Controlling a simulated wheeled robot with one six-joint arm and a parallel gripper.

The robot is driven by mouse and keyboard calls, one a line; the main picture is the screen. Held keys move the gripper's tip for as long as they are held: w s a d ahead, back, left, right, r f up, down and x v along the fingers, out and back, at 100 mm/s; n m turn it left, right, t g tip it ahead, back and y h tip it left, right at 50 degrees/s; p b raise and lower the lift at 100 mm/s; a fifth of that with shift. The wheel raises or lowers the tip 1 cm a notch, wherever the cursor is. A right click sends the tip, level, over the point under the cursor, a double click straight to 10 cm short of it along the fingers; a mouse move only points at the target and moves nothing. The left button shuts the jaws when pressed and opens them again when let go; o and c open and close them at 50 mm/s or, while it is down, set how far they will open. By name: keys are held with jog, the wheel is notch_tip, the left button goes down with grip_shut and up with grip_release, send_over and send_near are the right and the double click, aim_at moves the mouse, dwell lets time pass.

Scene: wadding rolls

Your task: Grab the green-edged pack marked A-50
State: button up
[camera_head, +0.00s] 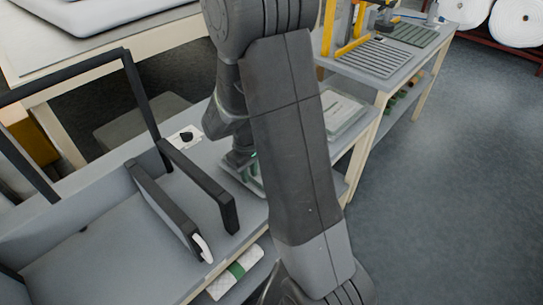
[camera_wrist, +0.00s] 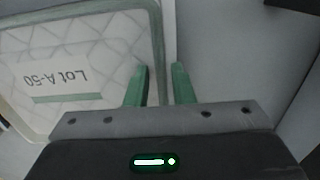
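The green-edged pack (camera_wrist: 75,55) fills the left of the wrist view. It is white and quilted, and its label, upside down in that view, reads Lot A-50. My gripper (camera_wrist: 161,84) has two green fingers spread apart on either side of the pack's right edge. The left finger overlaps the pack and the right finger is just outside it. I see a gap between the fingers and cannot tell whether they touch the edge. In the head view my arm hides most of the gripper; a green-edged item (camera_head: 250,180) shows partly beneath it on the bench.
A black frame (camera_head: 140,100) stands on the grey bench at left. A pale flat pack or tray (camera_head: 343,112) lies right of my arm. The right floor is clear.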

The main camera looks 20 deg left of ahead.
jog(key=shift+f, duration=0.25)
grip_shut()
jog(key=shift+r, duration=0.1)
